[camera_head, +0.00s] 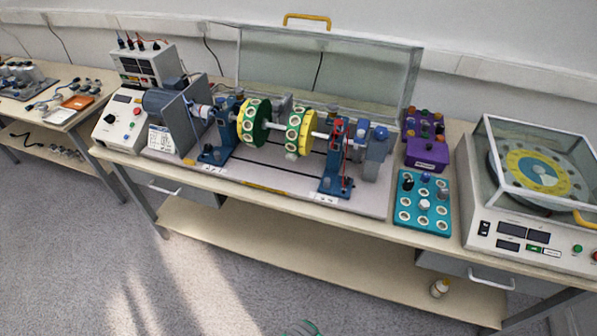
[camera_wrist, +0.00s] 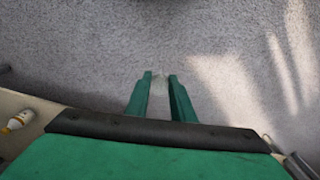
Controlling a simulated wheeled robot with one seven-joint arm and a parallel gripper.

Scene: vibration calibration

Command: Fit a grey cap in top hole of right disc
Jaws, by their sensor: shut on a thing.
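The right disc (camera_head: 307,133), yellow-faced with a green rim and white-ringed holes, sits on the rotor shaft. Its top hole cannot be made out clearly. The similar left disc (camera_head: 259,123) is on the same shaft. My gripper (camera_wrist: 160,78) has green fingers, shut on a small pale grey piece (camera_wrist: 160,84) that is blurred and mostly hidden between them. In the wrist view it hangs over the grey floor, away from the discs. A teal tray (camera_head: 401,226) holds a few caps, including black, purple, grey and white ones, among empty white-ringed holes.
A purple box (camera_head: 427,154) with coloured knobs stands behind the tray. A clear lid (camera_head: 350,62) stands open behind the rotor rig. A balancing machine (camera_head: 530,232) is at the right. A small bottle (camera_head: 439,288) is on the lower shelf. The floor in front is clear.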

